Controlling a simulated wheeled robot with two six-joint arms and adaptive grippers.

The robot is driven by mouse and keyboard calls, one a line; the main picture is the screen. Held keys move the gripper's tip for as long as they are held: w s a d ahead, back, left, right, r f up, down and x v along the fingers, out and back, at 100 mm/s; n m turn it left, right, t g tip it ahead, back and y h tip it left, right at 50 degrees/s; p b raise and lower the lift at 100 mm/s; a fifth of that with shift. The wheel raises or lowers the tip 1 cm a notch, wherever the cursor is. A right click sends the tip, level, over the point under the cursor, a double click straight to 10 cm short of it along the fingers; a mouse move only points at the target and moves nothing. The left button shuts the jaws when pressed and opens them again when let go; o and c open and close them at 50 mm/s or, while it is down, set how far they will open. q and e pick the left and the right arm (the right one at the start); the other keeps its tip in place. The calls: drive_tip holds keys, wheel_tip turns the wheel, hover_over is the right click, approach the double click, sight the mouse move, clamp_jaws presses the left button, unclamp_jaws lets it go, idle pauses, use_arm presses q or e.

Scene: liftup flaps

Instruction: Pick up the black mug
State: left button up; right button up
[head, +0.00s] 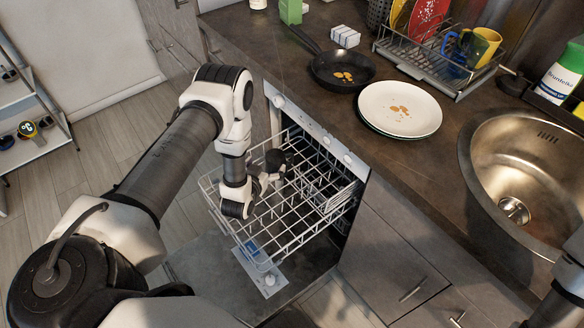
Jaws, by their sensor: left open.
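A small dark rounded thing (275,157), which looks like the black mug, is at the upper rack of the open dishwasher. It is partly hidden by my left gripper (272,177), and I cannot tell its handle or which way it faces. My left gripper is open, over the rack with its fingers pointing toward the dark thing. It is very close to it, but I cannot tell whether they touch. My right arm shows only at the lower right edge, and its gripper is out of view.
The pulled-out wire rack (295,222) is otherwise mostly empty, above the lowered dishwasher door (205,262). The counter holds a pan (326,70), stacked white plates (400,112) with food bits, and a dish rack (425,68) with yellow and blue mugs. A sink (500,165) is at right.

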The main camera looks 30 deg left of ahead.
sight(273, 161)
use_arm(q)
drive_tip(key=shift+a+f, duration=0.15)
drive_tip(key=shift+f, duration=0.7)
drive_tip(key=x, duration=0.7)
drive_tip(key=shift+w+d, duration=0.1)
drive_tip(key=shift+d, duration=0.15)
drive_tip(key=c, duration=1.5)
